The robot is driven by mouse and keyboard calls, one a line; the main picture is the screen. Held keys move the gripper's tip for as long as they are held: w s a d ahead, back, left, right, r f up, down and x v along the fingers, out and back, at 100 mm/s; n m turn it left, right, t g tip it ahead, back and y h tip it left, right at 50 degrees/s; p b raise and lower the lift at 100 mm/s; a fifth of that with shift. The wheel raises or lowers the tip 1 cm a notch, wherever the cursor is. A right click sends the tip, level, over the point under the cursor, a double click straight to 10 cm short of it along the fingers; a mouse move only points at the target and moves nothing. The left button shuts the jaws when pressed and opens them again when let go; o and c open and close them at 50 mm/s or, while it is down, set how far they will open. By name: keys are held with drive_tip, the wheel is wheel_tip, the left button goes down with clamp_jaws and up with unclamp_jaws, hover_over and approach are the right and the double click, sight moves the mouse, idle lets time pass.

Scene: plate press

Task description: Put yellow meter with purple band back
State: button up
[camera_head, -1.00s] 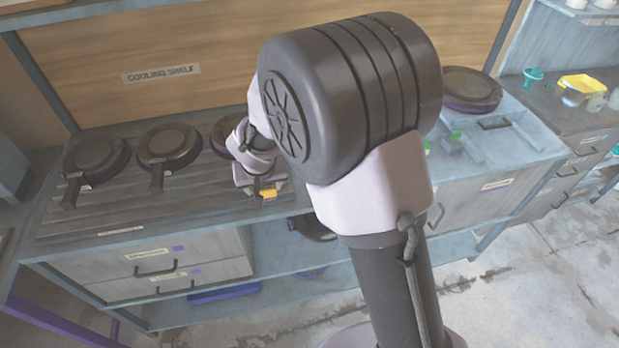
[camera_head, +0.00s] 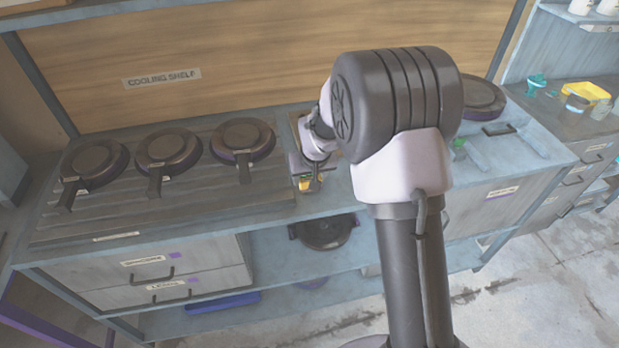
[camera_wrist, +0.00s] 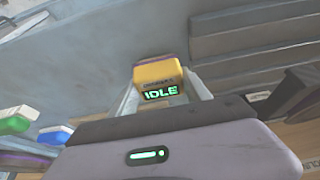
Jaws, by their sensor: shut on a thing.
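The yellow meter (camera_wrist: 158,74) shows in the wrist view between the two fingers of my gripper (camera_wrist: 165,98), with a lit green "IDLE" on its dark display. A thin strip of purple shows along its far top edge. My gripper is shut on it. In the head view, my gripper (camera_head: 309,176) holds the yellow meter (camera_head: 306,185) near the front of the worktop, right of the slatted cooling shelf. The meter is small there and partly hidden by my gripper. I cannot tell whether it touches the surface.
Three dark pans (camera_head: 169,149) rest on the slatted cooling shelf (camera_head: 110,217). Below are labelled drawers (camera_head: 150,272) and a shelf with another dark pan (camera_head: 325,231). A pan (camera_head: 482,98) stands on the press at right. A yellow tray (camera_head: 585,90) and cups lie on the far right bench.

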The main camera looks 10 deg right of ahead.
drive_tip(key=shift+f, duration=0.25)
drive_tip(key=o, duration=1.4)
drive_tip(key=shift+r, duration=0.1)
drive_tip(key=s+r+m+p, duration=0.1)
drive_tip(key=s+r+p, duration=0.1)
drive_tip(key=s+r, duration=0.7)
drive_tip(key=s+r+m+p, duration=0.15)
drive_tip(key=s+r, duration=0.35)
drive_tip(key=r, duration=0.8)
drive_tip(key=s+a+r, duration=0.1)
drive_tip(key=s, duration=0.5)
drive_tip(key=s+a+r+m+y, duration=0.1)
drive_tip(key=s, duration=0.6)
drive_tip(key=s+a+r+m+t+y, duration=0.1)
drive_tip(key=s+a, duration=0.1)
drive_tip(key=s, duration=0.4)
drive_tip(key=shift+s, duration=0.25)
